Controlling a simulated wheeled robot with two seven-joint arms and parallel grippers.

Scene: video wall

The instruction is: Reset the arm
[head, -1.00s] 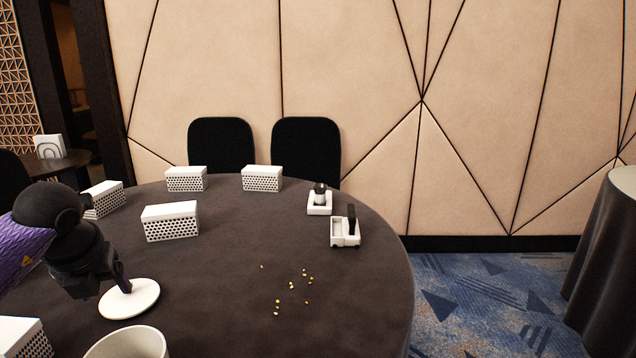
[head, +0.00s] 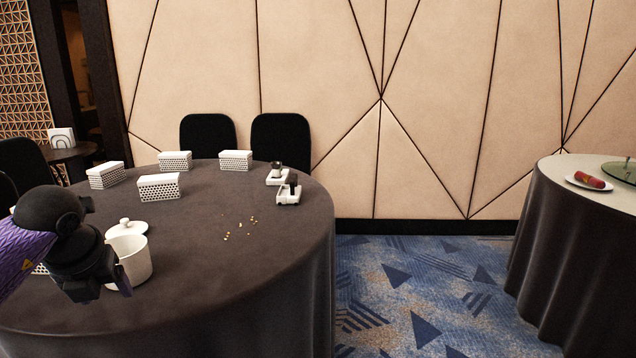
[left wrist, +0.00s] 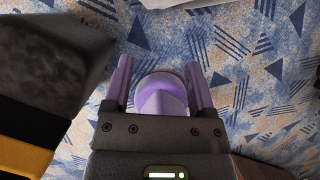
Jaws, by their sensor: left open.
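My left gripper (head: 122,283) comes in from the left in the head view, in front of the white pot on the round table. In the left wrist view its two purple fingers (left wrist: 160,84) stand apart, with patterned carpet beyond them. A rounded purple shape (left wrist: 162,97) shows between the fingers; I cannot tell whether it is part of me. My right gripper is in neither view.
The dark round table (head: 215,280) holds a white pot (head: 138,262), a lid (head: 125,229), several white perforated boxes (head: 159,187), small white holders (head: 288,194) and scattered crumbs (head: 239,227). A second table (head: 570,245) stands right, across open carpet (head: 420,290).

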